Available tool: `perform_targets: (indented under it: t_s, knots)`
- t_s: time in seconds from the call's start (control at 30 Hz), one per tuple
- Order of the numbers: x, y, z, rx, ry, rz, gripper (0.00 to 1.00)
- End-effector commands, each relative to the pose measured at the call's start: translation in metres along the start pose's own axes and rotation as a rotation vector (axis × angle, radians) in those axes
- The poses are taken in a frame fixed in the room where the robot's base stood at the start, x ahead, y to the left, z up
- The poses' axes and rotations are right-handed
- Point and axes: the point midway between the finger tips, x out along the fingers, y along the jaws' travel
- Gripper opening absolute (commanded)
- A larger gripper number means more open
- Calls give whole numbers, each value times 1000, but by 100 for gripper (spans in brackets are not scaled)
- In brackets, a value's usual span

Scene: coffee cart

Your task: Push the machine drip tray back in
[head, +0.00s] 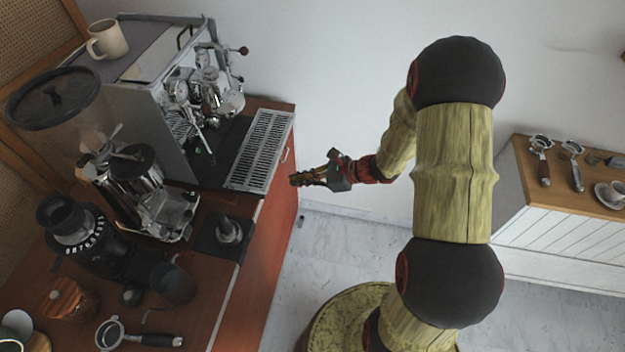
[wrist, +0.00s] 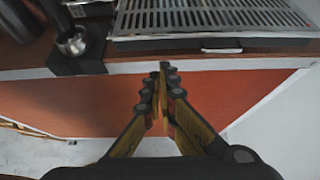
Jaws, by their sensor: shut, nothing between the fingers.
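The machine drip tray (head: 262,150) is a silver slotted grate in a dark frame. It sticks out from the front of the chrome espresso machine (head: 170,100), with its front side near the cart's edge. In the wrist view the tray (wrist: 215,18) lies across the top, with a small pale handle (wrist: 221,50) on its front face. My gripper (head: 294,180) is shut and empty. It is in front of the tray, over the cart's edge, and looks apart from it. In the wrist view my gripper (wrist: 163,68) points at the tray's front, left of the handle.
A tamper (head: 229,230) on a dark mat stands beside the tray. Grinders, a pitcher (head: 172,283) and a portafilter (head: 137,336) stand further along the cart. A side counter (head: 570,205) with portafilters and a cup is at right. The floor between is clear apart from my base.

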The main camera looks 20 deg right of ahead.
Motion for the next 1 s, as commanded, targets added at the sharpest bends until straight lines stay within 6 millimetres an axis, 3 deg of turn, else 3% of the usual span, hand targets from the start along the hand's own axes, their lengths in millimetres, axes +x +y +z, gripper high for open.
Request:
perform_targets:
  t_s: [0.1,0.3,0.8,1.0]
  knots:
    - [21,1,5,-3,0,3,0]
    - [39,1,16,-2,1,2,0]
    - [45,0,20,-1,0,0,0]
    - [71,1,34,-7,0,5,0]
